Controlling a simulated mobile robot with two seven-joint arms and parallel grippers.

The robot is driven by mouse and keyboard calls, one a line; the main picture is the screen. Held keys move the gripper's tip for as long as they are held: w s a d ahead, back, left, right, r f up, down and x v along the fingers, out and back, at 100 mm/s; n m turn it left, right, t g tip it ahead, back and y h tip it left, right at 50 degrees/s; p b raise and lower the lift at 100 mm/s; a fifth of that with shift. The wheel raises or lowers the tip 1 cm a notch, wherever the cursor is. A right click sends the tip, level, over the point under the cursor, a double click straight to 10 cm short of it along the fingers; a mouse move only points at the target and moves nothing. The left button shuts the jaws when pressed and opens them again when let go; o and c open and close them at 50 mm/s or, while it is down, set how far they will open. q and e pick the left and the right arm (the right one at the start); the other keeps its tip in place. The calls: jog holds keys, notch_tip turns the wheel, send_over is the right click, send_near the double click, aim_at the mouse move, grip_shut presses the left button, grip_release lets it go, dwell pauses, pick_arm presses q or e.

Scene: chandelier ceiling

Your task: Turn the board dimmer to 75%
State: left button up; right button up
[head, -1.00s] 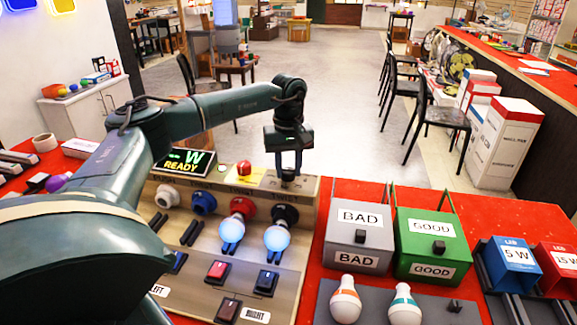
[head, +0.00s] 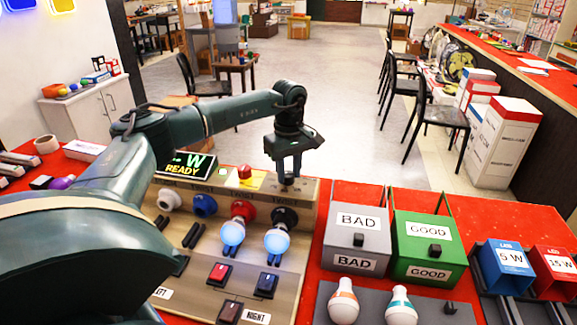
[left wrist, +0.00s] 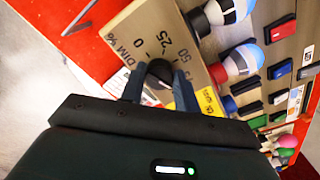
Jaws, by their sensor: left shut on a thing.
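The board (head: 302,215) stands on a red table and carries the dimmer knob (head: 287,182) at its top right corner. My left gripper (head: 287,174) points down over the knob. In the left wrist view its two fingers (left wrist: 157,82) are closed on the knob's sides. I cannot make out a pointer on the knob. My right gripper is not in view.
Two lit bulbs (head: 277,241) hang in the board's sockets, below the knob. A red button (head: 244,171) and a display (head: 188,165) reading "READY" are to its left. A grey BAD box (head: 357,240) and a green GOOD box (head: 430,246) stand right of the board.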

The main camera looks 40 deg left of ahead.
pick_arm(q)
jog(key=shift+r+n+p, duration=0.1)
jog(key=shift+n+p, duration=0.3)
jog(key=shift+n, duration=1.6)
jog(key=shift+w+p, duration=0.1)
jog(key=shift+p, duration=0.2)
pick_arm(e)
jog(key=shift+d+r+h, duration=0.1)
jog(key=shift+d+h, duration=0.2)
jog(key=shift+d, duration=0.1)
pick_arm(q)
jog(key=shift+n, duration=0.4)
jog(key=o, duration=0.9)
jog(key=shift+o, duration=0.3)
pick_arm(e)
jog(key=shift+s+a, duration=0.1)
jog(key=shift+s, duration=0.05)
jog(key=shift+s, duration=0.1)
